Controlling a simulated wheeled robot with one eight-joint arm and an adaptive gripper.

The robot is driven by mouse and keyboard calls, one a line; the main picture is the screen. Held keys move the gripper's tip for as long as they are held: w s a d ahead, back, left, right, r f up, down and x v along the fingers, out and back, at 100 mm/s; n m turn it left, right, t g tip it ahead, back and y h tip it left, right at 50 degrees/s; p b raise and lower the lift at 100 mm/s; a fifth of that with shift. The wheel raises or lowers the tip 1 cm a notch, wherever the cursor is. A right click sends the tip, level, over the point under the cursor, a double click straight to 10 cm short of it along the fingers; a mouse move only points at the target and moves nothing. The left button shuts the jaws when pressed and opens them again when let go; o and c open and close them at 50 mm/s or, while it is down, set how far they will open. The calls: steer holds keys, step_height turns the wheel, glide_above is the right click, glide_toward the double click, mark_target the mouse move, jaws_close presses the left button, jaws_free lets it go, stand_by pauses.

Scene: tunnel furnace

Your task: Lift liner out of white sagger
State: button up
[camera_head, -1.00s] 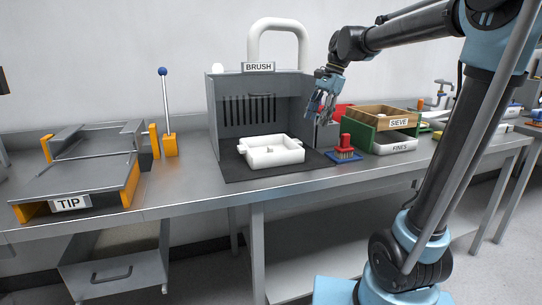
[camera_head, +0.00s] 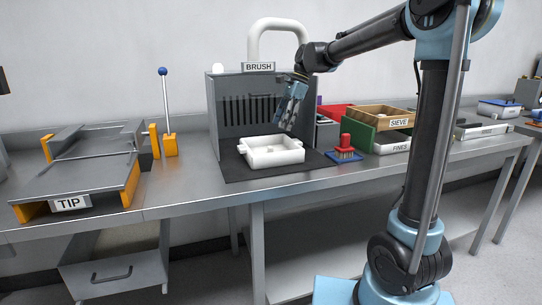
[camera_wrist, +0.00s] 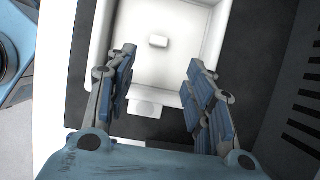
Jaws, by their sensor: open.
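The white sagger (camera_head: 272,158) is an open, shallow tray with side lugs, standing on the dark mat in front of the BRUSH hood. Its inside shows in the wrist view, where a pale floor that looks like the liner (camera_wrist: 180,22) carries a small white block or knob (camera_wrist: 158,41). The liner's edges are hard to tell from the sagger. My gripper (camera_head: 284,126) is open and empty, tilted above the sagger's right rear side. In the wrist view my gripper's fingers (camera_wrist: 160,68) are spread over the sagger's near wall, either side of a lug.
The grey BRUSH hood (camera_head: 228,98) stands behind the sagger. A red brush on a blue base (camera_head: 345,150) is to its right, with the wooden SIEVE box (camera_head: 385,114) and white FINES tray (camera_head: 385,147) beyond. The TIP station (camera_head: 85,175) is at left.

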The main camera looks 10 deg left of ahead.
glide_above(271, 147)
steer(key=w+d, duration=0.2)
steer(key=d, duration=0.1)
steer(key=f, duration=0.4)
steer(key=shift+w+a+f, duration=0.15)
steer(key=shift+a+f, duration=0.05)
steer(key=shift+a, duration=0.05)
steer(key=x, duration=0.4)
steer(key=shift+s+a+r, duration=0.25)
steer(key=shift+s, duration=0.05)
steer(key=shift+s+a+f, duration=0.15)
steer(key=shift+a+f, duration=0.05)
steer(key=shift+f, duration=0.4)
steer(key=c, duration=1.1)
